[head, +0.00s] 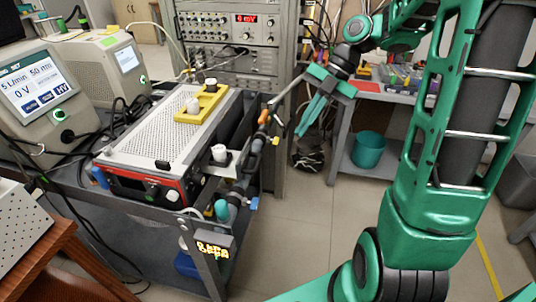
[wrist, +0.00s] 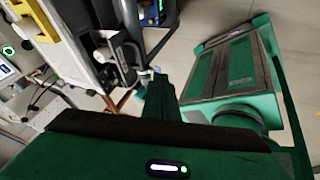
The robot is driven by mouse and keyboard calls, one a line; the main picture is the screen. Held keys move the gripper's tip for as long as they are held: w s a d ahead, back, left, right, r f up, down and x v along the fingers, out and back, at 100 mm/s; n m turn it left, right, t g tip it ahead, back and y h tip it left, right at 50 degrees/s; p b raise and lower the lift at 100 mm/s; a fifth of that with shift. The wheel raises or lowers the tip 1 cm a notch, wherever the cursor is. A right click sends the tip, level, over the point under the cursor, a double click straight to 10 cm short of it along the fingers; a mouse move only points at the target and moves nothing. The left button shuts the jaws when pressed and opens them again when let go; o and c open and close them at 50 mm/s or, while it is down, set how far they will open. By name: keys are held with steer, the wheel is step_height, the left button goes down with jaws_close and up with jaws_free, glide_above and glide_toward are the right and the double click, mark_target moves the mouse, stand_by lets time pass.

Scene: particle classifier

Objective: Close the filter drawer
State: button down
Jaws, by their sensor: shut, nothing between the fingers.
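The filter drawer (head: 229,171) looks like a pale metal plate sticking out of the right side of the perforated-top instrument (head: 158,129) on the cart. A small white cup (head: 219,154) stands on or beside it. My gripper (head: 301,131) is to the right of the drawer and farther back, over the gap beside the cart. Its green fingers are together and empty, angled down and left, and apart from the drawer. In the wrist view the gripper (wrist: 157,88) points toward the cart's side, where the drawer is hard to make out.
Pipes and an orange-handled fitting (head: 263,117) run along the cart's right side, between drawer and gripper. A yellow holder (head: 201,105) sits on the instrument. A teal bucket (head: 368,150) stands on the right shelf. The floor (head: 310,220) right of the cart is clear.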

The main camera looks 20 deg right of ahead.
steer(key=w+a+f+n, duration=0.1)
steer(key=w+a+f, duration=0.1)
steer(key=a+f, duration=0.7)
stand_by(0.4)
steer(key=shift+w+d, duration=0.1)
steer(key=shift+w, duration=0.05)
